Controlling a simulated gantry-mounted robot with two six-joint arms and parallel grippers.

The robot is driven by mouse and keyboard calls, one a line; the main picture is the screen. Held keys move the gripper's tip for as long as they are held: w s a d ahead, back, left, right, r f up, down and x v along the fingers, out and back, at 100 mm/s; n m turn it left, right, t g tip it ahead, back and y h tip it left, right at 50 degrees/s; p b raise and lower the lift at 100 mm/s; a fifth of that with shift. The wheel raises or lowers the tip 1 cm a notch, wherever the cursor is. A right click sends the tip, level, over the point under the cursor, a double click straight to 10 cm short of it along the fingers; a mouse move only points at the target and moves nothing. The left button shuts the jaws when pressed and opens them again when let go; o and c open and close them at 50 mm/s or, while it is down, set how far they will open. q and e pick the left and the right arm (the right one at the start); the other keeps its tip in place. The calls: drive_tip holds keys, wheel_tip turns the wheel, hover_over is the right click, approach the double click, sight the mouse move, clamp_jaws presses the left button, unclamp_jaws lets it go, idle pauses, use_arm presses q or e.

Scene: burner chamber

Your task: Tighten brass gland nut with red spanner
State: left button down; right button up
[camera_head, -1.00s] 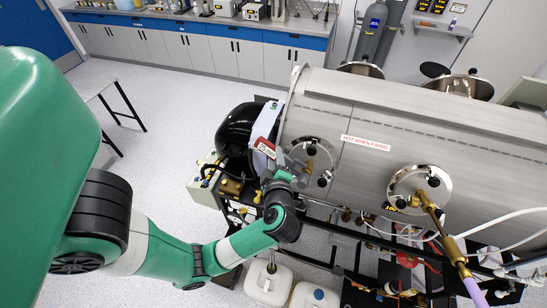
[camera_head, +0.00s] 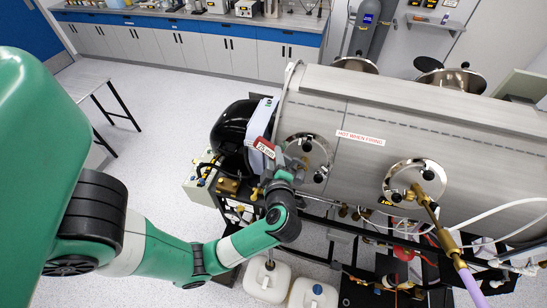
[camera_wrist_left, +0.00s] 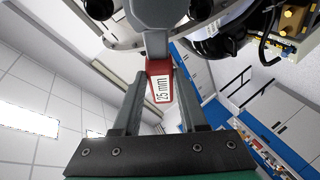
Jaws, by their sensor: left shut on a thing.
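The red spanner shows in the head view as a red part marked 25 mm (camera_head: 265,147), in front of the left end of the steel chamber (camera_head: 400,120). In the left wrist view its red shank (camera_wrist_left: 160,82) lies between the fingers, and its grey part (camera_wrist_left: 153,14) reaches up out of frame. My left gripper (camera_head: 277,172) is shut on the spanner, close to the chamber's left round flange (camera_head: 318,172). Brass fittings (camera_head: 425,203) stand at the right flange; I cannot tell which piece is the gland nut. My right gripper is out of view.
A black rounded housing (camera_head: 233,133) stands left of the chamber. Pipes and a frame run below it. White jugs (camera_head: 265,283) stand on the floor near my left arm. A purple-sleeved brass rod (camera_head: 468,280) and white hoses lie at the right.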

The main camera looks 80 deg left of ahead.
use_arm(q)
drive_tip(key=shift+w+d+f, duration=0.2)
drive_tip(key=shift+w+d, duration=0.15)
drive_tip(key=shift+w, duration=0.1)
idle(0.4)
idle(0.4)
drive_tip(key=shift+w+a+r+m+t+y, duration=0.15)
drive_tip(key=shift+w+r+m, duration=0.15)
drive_tip(key=shift+m, duration=0.35)
drive_tip(key=shift+w+d+r+m+t+y, duration=0.1)
drive_tip(key=shift+w+r+m+t+y, duration=0.2)
drive_tip(key=shift+m, duration=0.35)
drive_tip(key=shift+s+a, duration=0.1)
drive_tip(key=m, duration=0.1)
drive_tip(key=w+r+m+t, duration=0.1)
drive_tip(key=shift+m, duration=0.4)
drive_tip(key=shift+w+r, duration=0.1)
drive_tip(key=shift+w, duration=0.05)
drive_tip(key=shift+w+r+m+t+y, duration=0.2)
drive_tip(key=shift+w+m+t, duration=0.1)
drive_tip(key=shift+m, duration=0.4)
drive_tip(key=shift+w+r+m+t+y, duration=0.1)
drive_tip(key=shift+w+r+m+t, duration=0.15)
drive_tip(key=shift+m, duration=0.45)
